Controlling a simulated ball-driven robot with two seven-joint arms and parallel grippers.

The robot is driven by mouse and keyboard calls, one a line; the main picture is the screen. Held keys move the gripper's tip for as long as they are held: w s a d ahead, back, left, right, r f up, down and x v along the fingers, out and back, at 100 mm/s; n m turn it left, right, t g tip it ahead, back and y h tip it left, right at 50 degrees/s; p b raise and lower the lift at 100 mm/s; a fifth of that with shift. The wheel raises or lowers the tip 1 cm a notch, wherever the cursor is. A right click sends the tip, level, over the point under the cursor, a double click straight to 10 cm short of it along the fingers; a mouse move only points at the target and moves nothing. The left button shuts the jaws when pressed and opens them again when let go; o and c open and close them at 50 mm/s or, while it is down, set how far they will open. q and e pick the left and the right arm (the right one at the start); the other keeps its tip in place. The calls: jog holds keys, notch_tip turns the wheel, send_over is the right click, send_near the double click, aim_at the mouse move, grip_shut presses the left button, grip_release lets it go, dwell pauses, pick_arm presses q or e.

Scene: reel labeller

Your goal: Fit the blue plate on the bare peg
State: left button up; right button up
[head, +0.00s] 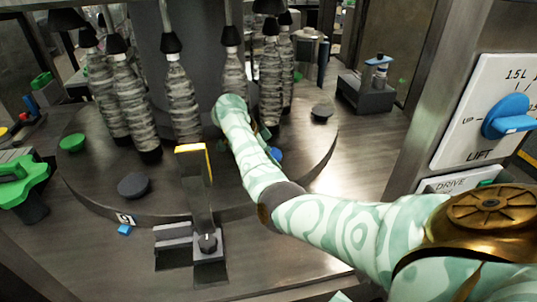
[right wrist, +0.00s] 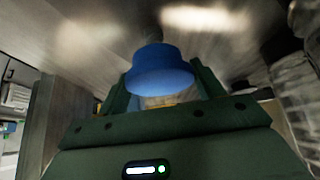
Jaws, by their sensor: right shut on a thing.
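The blue plate (right wrist: 160,66) is a short round piece with a flared rim, seen close up in the right wrist view. My right gripper (right wrist: 164,88) is shut on it, with one dark green finger on each side. In the head view my patterned right arm reaches over the round dark table (head: 220,190) and hides most of this gripper. A bit of blue (head: 276,154) shows just right of the forearm there, probably the same plate. I cannot make out a bare peg for certain. My left gripper is not in view.
Several ribbed grey bottles (head: 183,104) hang under black heads around the column. A green disc (head: 71,143) and dark discs (head: 133,185) (head: 322,111) sit on the round table. A yellow-topped bracket (head: 196,185) stands in front. A lift panel (head: 487,112) is at right.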

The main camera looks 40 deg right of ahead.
jog(key=shift+f+b, duration=0.9)
jog(key=shift+f, duration=0.9)
jog(key=o, duration=1.1)
jog(key=p+v, duration=0.4)
jog(key=v, duration=1.2)
jog(key=shift+r, duration=0.15)
